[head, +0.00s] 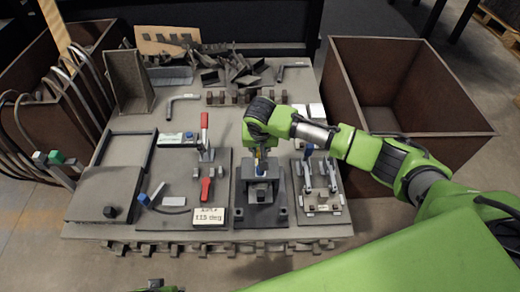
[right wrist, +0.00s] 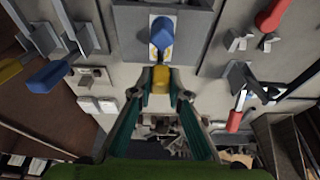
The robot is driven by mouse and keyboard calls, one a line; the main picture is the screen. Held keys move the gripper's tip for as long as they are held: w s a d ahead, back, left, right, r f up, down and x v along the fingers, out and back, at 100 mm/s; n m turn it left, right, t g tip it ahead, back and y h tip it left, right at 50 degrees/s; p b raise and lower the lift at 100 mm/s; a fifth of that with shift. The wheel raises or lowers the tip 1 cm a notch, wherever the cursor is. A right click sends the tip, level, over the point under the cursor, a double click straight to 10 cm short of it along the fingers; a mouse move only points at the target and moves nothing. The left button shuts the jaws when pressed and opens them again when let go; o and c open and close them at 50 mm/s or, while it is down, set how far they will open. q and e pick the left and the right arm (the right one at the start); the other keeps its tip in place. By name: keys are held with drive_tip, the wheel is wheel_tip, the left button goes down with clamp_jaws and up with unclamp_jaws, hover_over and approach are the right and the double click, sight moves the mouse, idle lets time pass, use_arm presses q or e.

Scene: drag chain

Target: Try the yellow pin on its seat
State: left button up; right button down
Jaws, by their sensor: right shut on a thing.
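The yellow pin (right wrist: 160,77) is between the fingertips of my right gripper (right wrist: 160,92) in the right wrist view, and the gripper is shut on it. In the head view the right gripper (head: 259,152) reaches down over the grey fixture block (head: 262,192). A small blue piece (right wrist: 162,32) with some yellow at its lower end shows just beyond the pin, against a pale plate on the fixture. The pin's lower end and the seat opening are hard to make out, so I cannot tell whether they touch.
Toggle clamps with red handles (head: 205,190) stand left of the fixture. Another clamp plate (head: 321,195) is close on the right. A large brown bin (head: 460,118) stands beside the table at right. Metal scraps (head: 232,70) lie at the back.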

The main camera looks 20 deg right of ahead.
use_arm(q)
drive_tip(key=shift+s, duration=0.15)
use_arm(e)
drive_tip(key=shift+f, duration=0.2)
use_arm(q)
drive_tip(key=shift+r, duration=0.7)
use_arm(e)
drive_tip(key=shift+f, duration=0.75)
use_arm(q)
drive_tip(key=shift+r+b, duration=0.1)
drive_tip(key=shift+b, duration=0.2)
drive_tip(key=shift+r, duration=0.15)
use_arm(e)
drive_tip(key=shift+f, duration=0.1)
drive_tip(key=c, duration=1.8)
unclamp_jaws()
drive_tip(key=shift+c, duration=0.2)
use_arm(q)
drive_tip(key=shift+w+a, duration=0.1)
drive_tip(key=shift+w, duration=0.1)
